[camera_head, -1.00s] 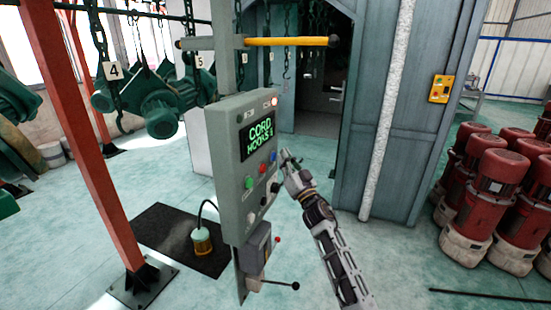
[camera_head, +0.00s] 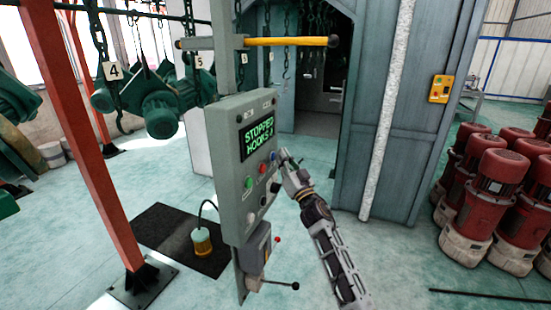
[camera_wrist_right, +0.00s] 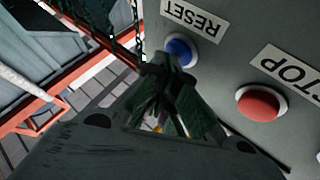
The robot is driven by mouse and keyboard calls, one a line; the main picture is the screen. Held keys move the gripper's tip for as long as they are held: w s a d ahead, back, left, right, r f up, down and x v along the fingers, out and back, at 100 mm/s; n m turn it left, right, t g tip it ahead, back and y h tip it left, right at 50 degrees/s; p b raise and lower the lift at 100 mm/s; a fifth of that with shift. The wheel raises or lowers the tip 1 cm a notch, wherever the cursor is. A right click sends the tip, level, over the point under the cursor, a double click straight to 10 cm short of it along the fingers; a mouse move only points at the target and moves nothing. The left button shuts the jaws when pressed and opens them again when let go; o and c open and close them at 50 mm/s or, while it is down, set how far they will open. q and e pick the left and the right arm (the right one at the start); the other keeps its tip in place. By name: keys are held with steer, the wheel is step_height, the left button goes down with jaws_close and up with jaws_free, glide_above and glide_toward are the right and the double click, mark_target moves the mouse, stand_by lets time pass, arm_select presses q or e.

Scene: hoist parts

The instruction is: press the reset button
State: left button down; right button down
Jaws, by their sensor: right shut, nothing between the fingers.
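The grey control panel (camera_head: 234,205) stands upright on a post, with a screen (camera_head: 257,137) reading "STOPPED" above a line starting "HOOKS". The blue reset button (camera_head: 273,156) sits at the panel's right side; it shows under an upside-down "RESET" label in the right wrist view (camera_wrist_right: 181,50). My right gripper (camera_head: 284,153) is shut and empty, its tips close by the blue button. In the wrist view the tips (camera_wrist_right: 168,62) overlap the button's lower edge; I cannot tell whether they touch it. My left gripper is not in view.
A red stop button (camera_wrist_right: 262,103) lies beside the blue one. Green (camera_head: 249,182) and black (camera_head: 275,187) controls sit lower on the panel. A yellow bar (camera_head: 287,41) crosses above. Red motors (camera_head: 490,190) stand at right. Open floor (camera_head: 400,260) lies between.

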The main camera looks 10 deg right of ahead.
stand_by(0.4)
steer(key=shift+s+d+p, duration=0.45)
steer(key=shift+d+p, duration=0.05)
steer(key=shift+d, duration=0.15)
steer(key=shift+s+d, duration=0.1)
steer(key=s+d, duration=0.1)
steer(key=d+p, duration=0.1)
steer(key=s+d+p, duration=0.1)
steer(key=d, duration=0.1)
steer(key=shift+s, duration=0.35)
stand_by(0.4)
stand_by(0.6)
